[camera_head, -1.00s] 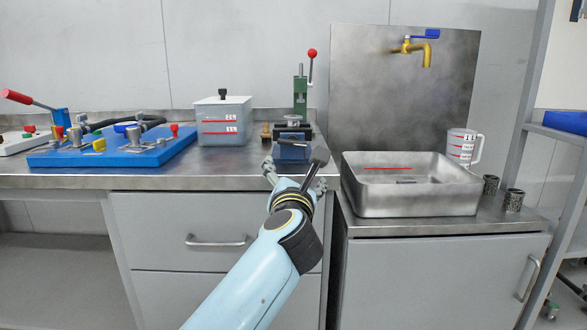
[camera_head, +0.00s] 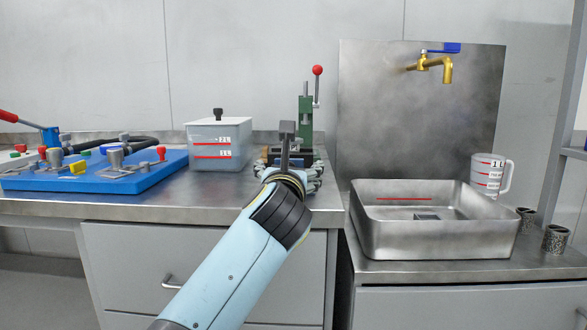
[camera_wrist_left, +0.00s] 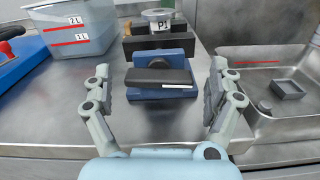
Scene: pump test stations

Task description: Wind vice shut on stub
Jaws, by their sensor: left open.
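The vice (camera_wrist_left: 162,58) is a blue block with dark jaw parts, near the front edge of the bench. A dark bar with a white stripe, seemingly its handle (camera_wrist_left: 150,76), lies level across its front. In the head view the vice is mostly hidden behind my left gripper (camera_head: 290,172). In the wrist view my left gripper (camera_wrist_left: 161,95) is open, with one finger on each side of the vice's front and gaps between fingers and bar. I cannot make out a stub in the jaws. My right gripper is not in view.
A small vessel labelled P1 (camera_wrist_left: 160,16) stands behind the vice. A green press with a red-knobbed lever (camera_head: 305,118) rises behind. A clear lidded tank (camera_head: 219,150) and blue board (camera_head: 105,172) stand left. A metal basin (camera_head: 435,240) and jug (camera_head: 489,176) are right.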

